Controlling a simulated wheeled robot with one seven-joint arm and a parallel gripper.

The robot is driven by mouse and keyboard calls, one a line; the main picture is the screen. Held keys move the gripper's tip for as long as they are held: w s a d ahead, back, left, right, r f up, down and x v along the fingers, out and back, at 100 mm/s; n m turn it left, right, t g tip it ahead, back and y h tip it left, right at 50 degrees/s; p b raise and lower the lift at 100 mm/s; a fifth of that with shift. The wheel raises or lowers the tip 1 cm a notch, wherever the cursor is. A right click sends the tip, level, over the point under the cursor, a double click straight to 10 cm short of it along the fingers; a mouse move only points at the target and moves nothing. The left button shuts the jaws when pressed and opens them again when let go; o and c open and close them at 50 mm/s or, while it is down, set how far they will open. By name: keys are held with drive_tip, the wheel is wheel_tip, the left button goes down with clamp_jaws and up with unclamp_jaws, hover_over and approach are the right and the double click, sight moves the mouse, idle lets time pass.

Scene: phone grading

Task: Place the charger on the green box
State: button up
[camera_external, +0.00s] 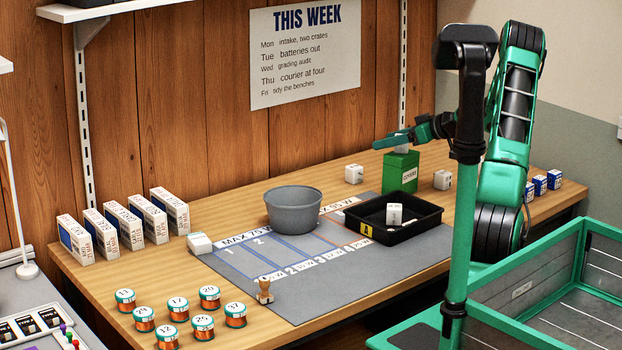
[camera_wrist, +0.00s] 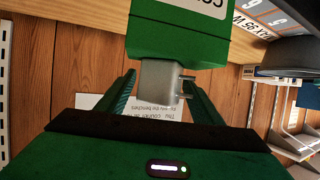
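The green box (camera_external: 400,174) stands near the back of the bench; it fills the top of the wrist view (camera_wrist: 175,35). A pale grey charger (camera_wrist: 158,82) with two prongs pointing right is at the box's top face, seeming to touch it. It shows as a small pale shape under my gripper in the external view. My gripper (camera_external: 393,138) is level, just above the box. In the wrist view its two green fingers (camera_wrist: 160,92) are on either side of the charger, very close to it; whether they press on it is unclear.
A black tray (camera_external: 430,230) holding a white block stands in front of the box, and a grey bowl (camera_external: 293,210) to its left. White chargers (camera_external: 354,173) (camera_external: 443,180) sit on both sides of the box. The grey mat's (camera_external: 300,296) front is mostly clear.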

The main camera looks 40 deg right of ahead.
drive_tip(key=v, duration=1.2)
drive_tip(key=s+a+f+m+g+h, duration=0.2)
drive_tip(key=s+a+g, duration=0.5)
drive_tip(key=a, duration=0.6)
drive_tip(key=s+a+m+g+h, duration=0.1)
drive_tip(key=s+a+m+g, duration=0.2)
drive_tip(key=s, duration=1.1)
drive_tip(key=s+a+r+m+g+h, duration=0.1)
drive_tip(key=s+a+m, duration=0.4)
drive_tip(key=s, duration=0.9)
drive_tip(key=shift+a+r+g, duration=0.3)
drive_tip(key=shift+a+g, duration=0.6)
drive_tip(key=shift+a, duration=0.15)
